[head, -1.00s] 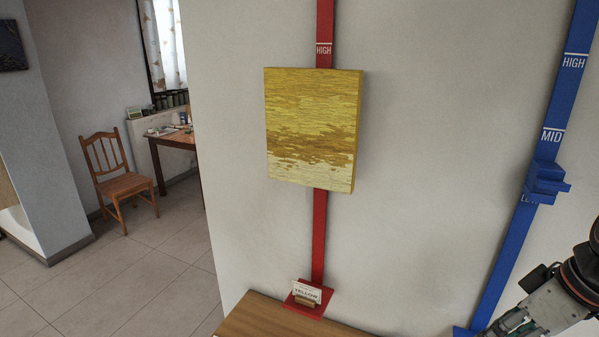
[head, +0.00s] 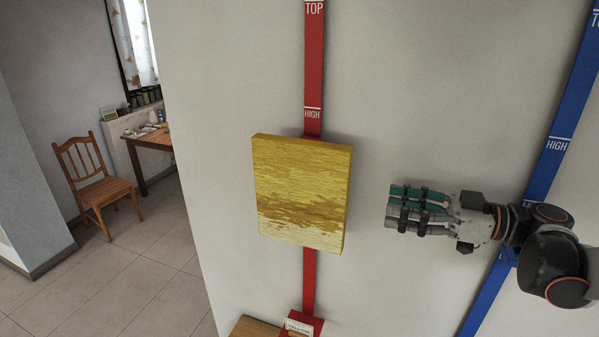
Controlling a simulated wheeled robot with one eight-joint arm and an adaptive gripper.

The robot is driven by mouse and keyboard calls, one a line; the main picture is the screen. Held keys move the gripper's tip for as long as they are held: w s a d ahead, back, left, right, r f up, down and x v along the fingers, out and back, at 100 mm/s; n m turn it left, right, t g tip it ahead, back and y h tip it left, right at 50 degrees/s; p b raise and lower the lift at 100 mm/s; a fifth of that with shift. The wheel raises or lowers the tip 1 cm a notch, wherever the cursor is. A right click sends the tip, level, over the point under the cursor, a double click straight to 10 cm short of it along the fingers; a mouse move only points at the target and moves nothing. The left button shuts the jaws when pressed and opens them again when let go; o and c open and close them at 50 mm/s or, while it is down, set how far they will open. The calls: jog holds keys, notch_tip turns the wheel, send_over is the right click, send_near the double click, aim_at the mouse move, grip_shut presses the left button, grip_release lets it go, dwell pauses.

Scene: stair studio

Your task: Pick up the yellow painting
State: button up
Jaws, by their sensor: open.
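The yellow painting (head: 299,190) is a thick rectangular canvas with darker yellow streaks and a pale lower edge. It hangs on the wall in front of the red vertical strip, just below the strip's HIGH mark. My gripper (head: 392,207) is to the right of the painting, at about the same height in the picture, with its fingers pointing left towards it. A clear gap of wall lies between the fingertips and the painting's right edge. The gripper holds nothing. How the painting is held to the strip is hidden behind it.
The red strip (head: 309,283) runs down to a red holder with a small label card (head: 299,327) above a wooden surface (head: 254,327). A blue strip (head: 555,170) stands behind my arm. A wooden chair (head: 102,187) and table (head: 150,140) are far left, with open tiled floor.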

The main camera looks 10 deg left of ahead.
send_near(332, 187)
jog(key=a, duration=0.1)
jog(key=w+a+f, duration=0.1)
jog(key=a, duration=0.1)
jog(key=w+a+f+p, duration=0.1)
jog(key=shift+w+a, duration=0.15)
jog(key=shift+a, duration=0.2)
jog(key=shift+w+a+r+p, duration=0.1)
jog(key=shift+a+p, duration=0.1)
jog(key=shift+a, duration=0.7)
jog(key=shift+w+a+r+p, duration=0.1)
jog(key=shift+a+r+p, duration=0.05)
jog(key=shift+a, duration=0.7)
jog(key=shift+w+a+r+p, duration=0.1)
jog(key=shift+w+a+p, duration=0.1)
jog(key=shift+a, duration=0.7)
jog(key=shift+c, duration=0.3)
grip_shut()
